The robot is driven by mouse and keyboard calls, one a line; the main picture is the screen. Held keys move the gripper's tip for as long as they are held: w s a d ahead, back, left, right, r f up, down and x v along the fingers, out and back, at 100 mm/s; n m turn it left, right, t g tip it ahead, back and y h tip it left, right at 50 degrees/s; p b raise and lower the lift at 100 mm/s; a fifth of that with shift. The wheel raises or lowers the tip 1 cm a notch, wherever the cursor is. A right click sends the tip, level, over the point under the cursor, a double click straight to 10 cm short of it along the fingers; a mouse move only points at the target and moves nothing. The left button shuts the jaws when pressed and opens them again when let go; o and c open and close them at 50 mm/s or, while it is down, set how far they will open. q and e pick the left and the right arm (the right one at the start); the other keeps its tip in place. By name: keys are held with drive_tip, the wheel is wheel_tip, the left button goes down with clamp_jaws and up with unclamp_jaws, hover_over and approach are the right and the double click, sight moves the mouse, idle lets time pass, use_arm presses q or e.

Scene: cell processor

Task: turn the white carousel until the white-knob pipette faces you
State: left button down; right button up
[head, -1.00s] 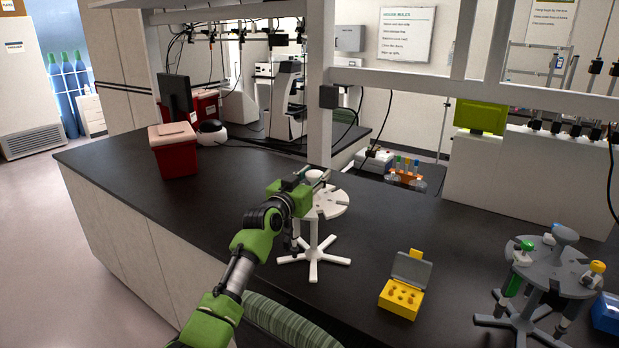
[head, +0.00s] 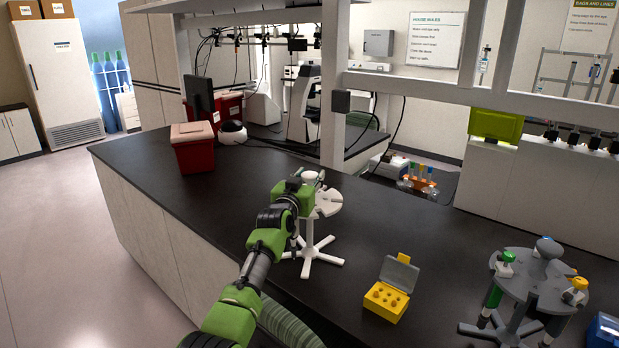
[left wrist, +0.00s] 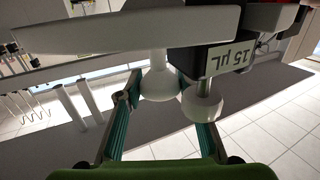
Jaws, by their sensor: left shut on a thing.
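The white carousel (head: 327,203) stands upright on its star-shaped foot on the black bench in the head view. In the left wrist view its round plate (left wrist: 90,35) is at the top, with its rounded centre knob (left wrist: 159,85) below. My left gripper (head: 309,182) is at the top of the carousel. In the left wrist view its teal fingers (left wrist: 158,88) lie on either side of the centre knob, shut on it. A pipette with a white knob (left wrist: 202,106) and an upside-down 15 µL label hangs beside it, overlapping the right finger. My right gripper is not in view.
A yellow tip box (head: 388,301) with its lid up stands right of the carousel. A grey carousel (head: 515,268) with coloured-knob pipettes is at the far right. A red bin (head: 193,153) stands at the back left. The bench between is clear.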

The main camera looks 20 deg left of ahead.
use_arm(q)
drive_tip(key=shift+r, duration=0.1)
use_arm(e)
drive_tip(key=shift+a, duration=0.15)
use_arm(q)
drive_tip(key=c, duration=1.4)
unclamp_jaws()
drive_tip(key=shift+s, duration=0.7)
drive_tip(key=s, duration=1)
drive_tip(key=shift+s+a, duration=0.1)
drive_tip(key=shift+s, duration=0.15)
